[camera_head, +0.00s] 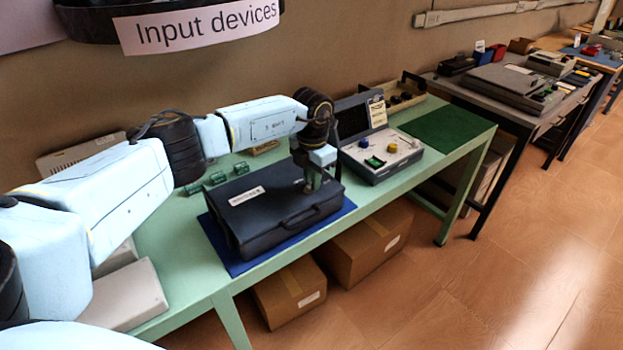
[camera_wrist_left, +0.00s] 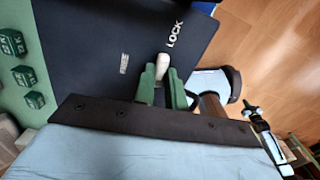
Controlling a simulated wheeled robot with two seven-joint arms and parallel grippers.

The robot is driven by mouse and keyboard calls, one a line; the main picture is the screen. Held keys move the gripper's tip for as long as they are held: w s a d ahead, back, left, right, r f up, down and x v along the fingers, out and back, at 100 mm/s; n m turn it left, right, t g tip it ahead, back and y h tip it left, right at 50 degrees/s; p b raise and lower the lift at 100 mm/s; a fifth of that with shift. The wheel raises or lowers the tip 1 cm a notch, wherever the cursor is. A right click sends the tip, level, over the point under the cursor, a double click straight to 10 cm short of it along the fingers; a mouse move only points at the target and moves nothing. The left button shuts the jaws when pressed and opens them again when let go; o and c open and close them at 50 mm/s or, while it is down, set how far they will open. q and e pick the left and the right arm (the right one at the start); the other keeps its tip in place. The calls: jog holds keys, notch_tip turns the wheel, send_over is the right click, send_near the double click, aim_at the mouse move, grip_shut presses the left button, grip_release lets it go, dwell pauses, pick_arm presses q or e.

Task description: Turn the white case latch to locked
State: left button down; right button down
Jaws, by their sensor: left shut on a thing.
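The dark blue case (camera_head: 270,212) lies flat and closed on a blue mat (camera_head: 222,254) on the green table, its handle facing the front. In the left wrist view, its lid (camera_wrist_left: 90,50) carries the white words LOCK and FREE. The white latch (camera_wrist_left: 163,66) stands between my left gripper's green fingers (camera_wrist_left: 161,88), its rounded end showing past them, near LOCK. My left gripper (camera_head: 310,186) comes down on the lid's right part and is shut on the latch. The latch's base is hidden by the fingers. My right gripper is not in view.
A grey device (camera_head: 382,156) with coloured knobs stands just right of the case. Green blocks (camera_head: 217,178) lie behind it. A dark green mat (camera_head: 447,129) at the table's right end is bare. Cardboard boxes (camera_head: 365,245) stand below the table.

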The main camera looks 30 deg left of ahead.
pick_arm(q)
jog(key=shift+m, duration=0.6)
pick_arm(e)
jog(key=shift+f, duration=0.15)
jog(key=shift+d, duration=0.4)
pick_arm(q)
jog(key=c, duration=1.4)
grip_release()
jog(key=shift+c, duration=0.2)
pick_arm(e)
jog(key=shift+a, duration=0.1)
